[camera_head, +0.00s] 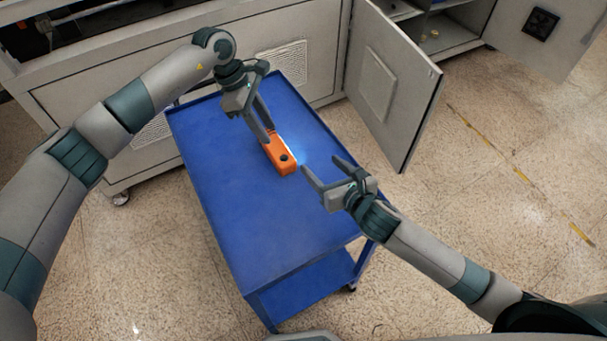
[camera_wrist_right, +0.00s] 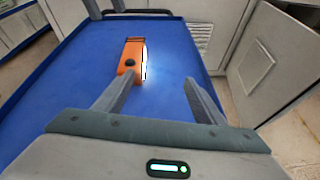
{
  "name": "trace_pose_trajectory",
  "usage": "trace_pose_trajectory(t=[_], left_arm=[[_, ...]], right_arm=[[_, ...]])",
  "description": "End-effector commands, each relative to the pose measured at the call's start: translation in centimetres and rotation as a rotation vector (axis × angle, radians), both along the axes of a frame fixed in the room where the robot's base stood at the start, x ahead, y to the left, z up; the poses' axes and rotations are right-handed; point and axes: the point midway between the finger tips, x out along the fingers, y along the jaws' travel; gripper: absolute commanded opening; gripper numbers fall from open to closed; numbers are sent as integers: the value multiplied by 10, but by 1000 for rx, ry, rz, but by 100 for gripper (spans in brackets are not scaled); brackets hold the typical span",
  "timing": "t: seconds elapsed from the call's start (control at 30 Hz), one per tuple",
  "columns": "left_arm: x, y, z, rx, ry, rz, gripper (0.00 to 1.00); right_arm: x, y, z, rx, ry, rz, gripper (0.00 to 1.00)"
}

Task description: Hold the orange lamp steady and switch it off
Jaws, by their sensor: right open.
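The orange lamp (camera_head: 279,155) lies on the blue cart top, with a round black knob on its near end and a glowing white strip along its right side. It also shows in the right wrist view (camera_wrist_right: 131,75). My left gripper (camera_head: 269,134) points down at the lamp's far end, its fingers apart. The head view overlaps them there, so contact is unclear. My right gripper (camera_head: 323,168) is open and empty, to the right of the lamp and apart from it. Its spread fingers (camera_wrist_right: 159,84) point toward the lamp in the wrist view.
The blue cart (camera_head: 225,200) has a raised rim and a lower shelf. Its top is otherwise clear. A grey cabinet (camera_head: 130,75) stands behind it. An open cabinet door (camera_head: 405,105) stands close to the cart's right side.

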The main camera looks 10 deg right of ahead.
Motion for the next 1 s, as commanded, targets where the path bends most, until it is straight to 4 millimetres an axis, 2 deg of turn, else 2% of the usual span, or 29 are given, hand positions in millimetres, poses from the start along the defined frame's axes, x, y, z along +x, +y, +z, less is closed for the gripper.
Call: trace_pose_trajectory(t=[0.03,0.1,0.27,0.73,1.0], left_arm=[[0,0,0,0,0,0,31],[0,0,0,0,0,0,31],[0,0,0,0,0,0,31],[0,0,0,0,0,0,31],[0,0,0,0,0,0,31]], right_arm=[[-7,17,4,-19,-16,24,64],[-15,33,8,-49,-36,47,64],[-25,53,14,-88,-65,76,64],[-27,57,14,-95,-69,80,64],[-13,63,9,-95,-68,79,64]])
